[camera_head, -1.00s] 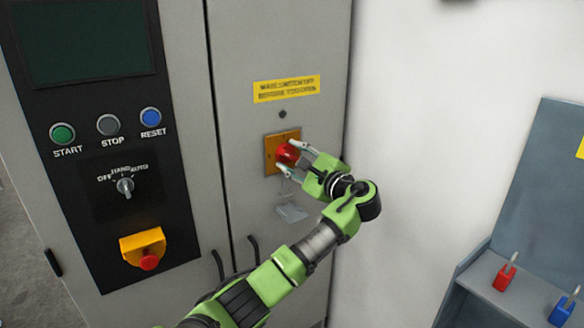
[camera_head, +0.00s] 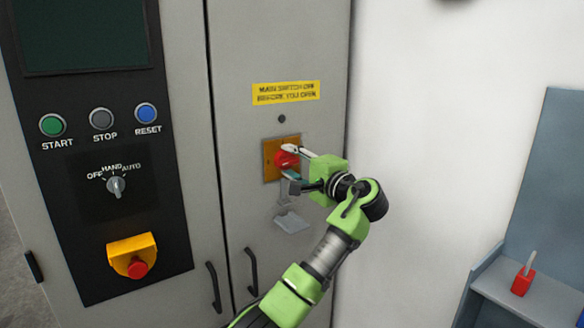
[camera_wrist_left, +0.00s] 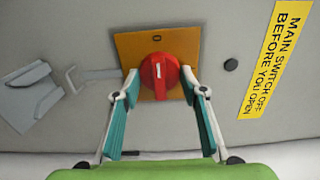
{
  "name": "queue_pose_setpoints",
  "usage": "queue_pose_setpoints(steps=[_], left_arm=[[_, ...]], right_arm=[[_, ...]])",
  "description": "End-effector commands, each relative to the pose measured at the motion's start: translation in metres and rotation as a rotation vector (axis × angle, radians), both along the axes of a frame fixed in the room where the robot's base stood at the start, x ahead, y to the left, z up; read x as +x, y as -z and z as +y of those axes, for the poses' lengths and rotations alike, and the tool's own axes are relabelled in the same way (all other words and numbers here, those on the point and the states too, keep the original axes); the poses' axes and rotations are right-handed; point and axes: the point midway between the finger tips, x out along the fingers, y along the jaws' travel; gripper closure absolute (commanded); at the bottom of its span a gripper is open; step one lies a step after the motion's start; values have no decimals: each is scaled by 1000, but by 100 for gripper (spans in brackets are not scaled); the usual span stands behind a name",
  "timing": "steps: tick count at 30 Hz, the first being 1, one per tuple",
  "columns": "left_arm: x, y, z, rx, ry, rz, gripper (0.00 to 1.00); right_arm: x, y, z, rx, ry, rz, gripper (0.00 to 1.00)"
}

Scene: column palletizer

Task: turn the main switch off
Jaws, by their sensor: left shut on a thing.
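The main switch is a red round knob (camera_head: 285,159) on an orange-yellow square plate (camera_head: 271,172) on the grey cabinet's right door. In the left wrist view the red knob (camera_wrist_left: 158,76) carries a white line, and the plate (camera_wrist_left: 128,47) has a "0" mark near its top edge. My left gripper (camera_head: 287,161) is at the knob, with one finger on each side of it. In the left wrist view its fingertips (camera_wrist_left: 159,82) close on the knob's sides. My right gripper is not in view.
A yellow warning label (camera_head: 286,92) sits above the switch. A grey latch (camera_head: 291,221) hangs below it. A control panel (camera_head: 100,215) with buttons, a selector and an emergency stop is at left. A shelf with a red padlock (camera_head: 522,281) stands at right.

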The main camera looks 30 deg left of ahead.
Motion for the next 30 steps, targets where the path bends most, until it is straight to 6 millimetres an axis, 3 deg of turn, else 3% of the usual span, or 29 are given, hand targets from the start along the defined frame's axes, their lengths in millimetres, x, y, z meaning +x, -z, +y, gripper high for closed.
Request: queue_pose_setpoints(steps=[13, 14, 15, 26, 30], left_arm=[[0, 0, 0, -4, -1, -8, 82], [0, 0, 0, -4, -1, -7, 53], [0, 0, 0, -4, -1, -7, 44], [0, 0, -1, -4, 0, -6, 44], [-5, 0, -14, -3, 3, -6, 44]], right_arm=[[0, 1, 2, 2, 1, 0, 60], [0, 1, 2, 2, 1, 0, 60], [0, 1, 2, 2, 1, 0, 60], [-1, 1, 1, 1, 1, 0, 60], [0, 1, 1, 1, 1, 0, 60]])
